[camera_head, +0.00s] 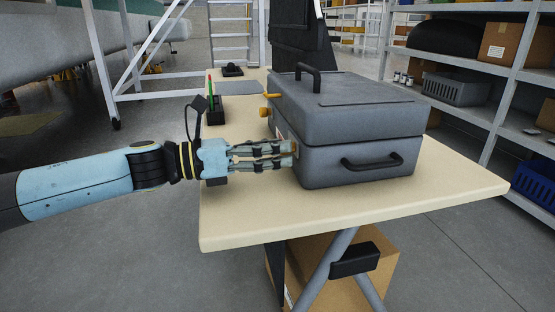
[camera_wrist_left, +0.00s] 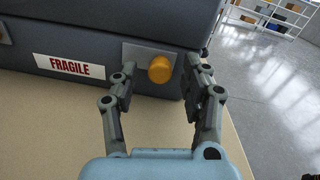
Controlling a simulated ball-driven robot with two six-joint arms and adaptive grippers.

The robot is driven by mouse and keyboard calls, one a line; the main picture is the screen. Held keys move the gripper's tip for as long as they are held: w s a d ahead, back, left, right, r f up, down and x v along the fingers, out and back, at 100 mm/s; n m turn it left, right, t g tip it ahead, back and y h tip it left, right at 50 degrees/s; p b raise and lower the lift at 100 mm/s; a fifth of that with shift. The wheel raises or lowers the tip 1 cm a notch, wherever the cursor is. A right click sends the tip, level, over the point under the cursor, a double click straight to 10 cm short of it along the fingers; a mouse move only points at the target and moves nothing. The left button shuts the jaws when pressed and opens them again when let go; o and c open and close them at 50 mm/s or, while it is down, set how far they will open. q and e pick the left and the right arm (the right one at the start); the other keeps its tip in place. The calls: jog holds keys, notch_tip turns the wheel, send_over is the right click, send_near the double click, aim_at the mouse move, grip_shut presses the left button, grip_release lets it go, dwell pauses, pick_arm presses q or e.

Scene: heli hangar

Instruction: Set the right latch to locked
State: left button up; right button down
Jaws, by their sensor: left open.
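A closed grey case (camera_head: 350,110) sits on the table, with a black handle (camera_head: 372,163) on its front side and another on its lid. An orange round knob on a light plate (camera_wrist_left: 160,69) is on the case's side face, near the right end in the wrist view; I take this for the right latch. My left gripper (camera_head: 290,154) is open at that face, and in the wrist view its fingers (camera_wrist_left: 162,72) stand either side of the knob. I cannot tell whether they touch it. The head view mostly hides this knob behind the fingers. My right gripper is not in view.
Two more orange parts (camera_head: 272,96) stick out of the same face farther back. A FRAGILE label (camera_wrist_left: 69,66) is left of the knob. The cream table (camera_head: 450,195) is bare right of the case. Dark items and a grey mat (camera_head: 237,87) lie behind.

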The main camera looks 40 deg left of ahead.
pick_arm(q)
jog(key=shift+w+d, duration=0.25)
jog(key=shift+w, duration=0.1)
grip_shut()
dwell(0.3)
